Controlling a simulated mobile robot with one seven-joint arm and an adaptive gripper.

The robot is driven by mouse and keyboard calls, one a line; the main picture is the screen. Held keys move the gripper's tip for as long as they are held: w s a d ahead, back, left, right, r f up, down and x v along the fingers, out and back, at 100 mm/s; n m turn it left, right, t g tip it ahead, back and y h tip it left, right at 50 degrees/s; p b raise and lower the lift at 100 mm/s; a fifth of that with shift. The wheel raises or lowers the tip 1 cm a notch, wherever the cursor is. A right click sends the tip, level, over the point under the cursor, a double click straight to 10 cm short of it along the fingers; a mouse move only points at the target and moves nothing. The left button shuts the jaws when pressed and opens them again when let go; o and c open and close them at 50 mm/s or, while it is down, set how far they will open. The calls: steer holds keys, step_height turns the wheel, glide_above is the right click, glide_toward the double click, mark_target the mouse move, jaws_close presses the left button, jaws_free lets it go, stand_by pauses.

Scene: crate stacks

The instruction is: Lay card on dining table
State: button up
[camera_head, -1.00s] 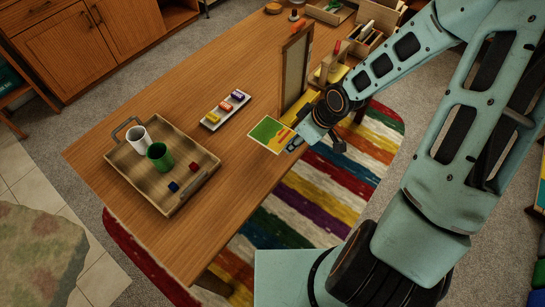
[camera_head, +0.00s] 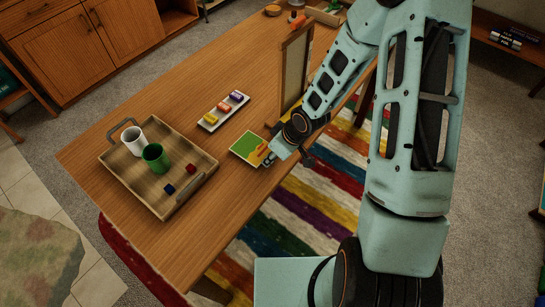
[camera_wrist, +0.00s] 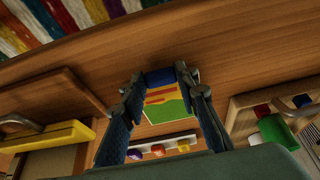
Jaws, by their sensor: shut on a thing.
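The card (camera_head: 246,148), green, yellow and orange-red, is at the right edge of the dining table (camera_head: 225,195). My gripper (camera_head: 268,158) is shut on the card's near right edge. In the wrist view the card (camera_wrist: 165,105) shows between my gripper's fingers (camera_wrist: 160,80), with the wooden table top behind it. I cannot tell whether the card touches the table or hangs a little above it. My fingers hide part of its edge.
A wooden tray (camera_head: 186,204) with a white cup, a green cup and small red and blue blocks stands left. A white dish (camera_head: 211,126) with colourful pieces lies close beyond the card. An upright framed panel (camera_head: 293,68) stands behind my gripper. Bare table lies between tray and card.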

steer(key=shift+f, duration=0.4)
steer(key=shift+f, duration=0.15)
steer(key=o, duration=1.1)
steer(key=shift+d+r, duration=0.15)
steer(key=shift+r, duration=0.35)
steer(key=p+v, duration=0.3)
steer(key=v, duration=0.8)
steer(key=shift+s+d+r+p, duration=0.1)
steer(key=shift+p, duration=0.25)
